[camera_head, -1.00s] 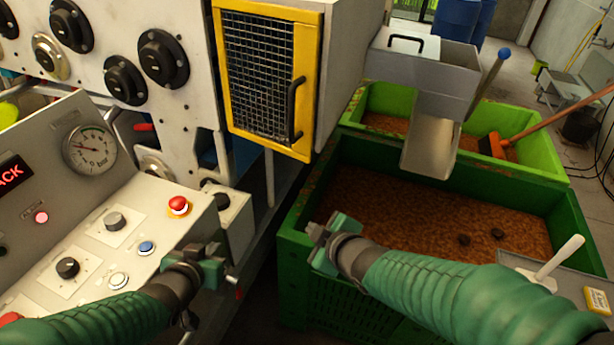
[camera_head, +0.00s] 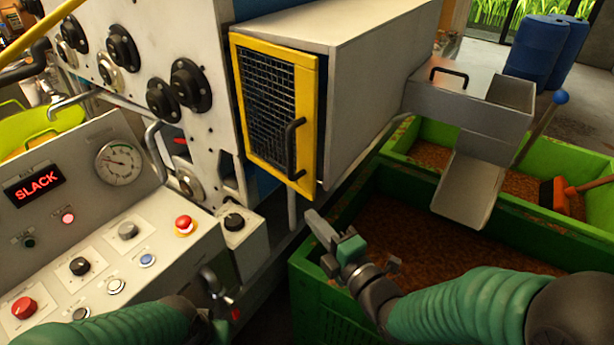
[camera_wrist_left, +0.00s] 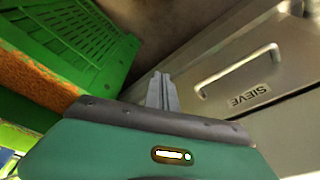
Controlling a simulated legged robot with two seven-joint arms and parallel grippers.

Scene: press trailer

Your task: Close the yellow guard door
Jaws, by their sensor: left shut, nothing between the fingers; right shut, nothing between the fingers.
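The yellow guard door (camera_head: 308,100), with a wire mesh panel and a black handle (camera_head: 293,148), is on the front of a grey box. It stands slightly ajar, with a narrow dark gap along its right edge. My right gripper (camera_head: 322,230) is shut and empty, below and to the right of the door, apart from it, over the green bin's near edge. My left gripper (camera_head: 212,283) is low, beside the control console, shut and empty. Its fingers show in the left wrist view (camera_wrist_left: 162,92), near a grey panel marked SIEVE (camera_wrist_left: 250,92).
The sloping console (camera_head: 150,240) with knobs and a red button (camera_head: 185,224) is at the left. The green bin (camera_head: 300,270) of brown material is at the right, under a grey chute (camera_head: 468,190). Free air lies between the right gripper and the door.

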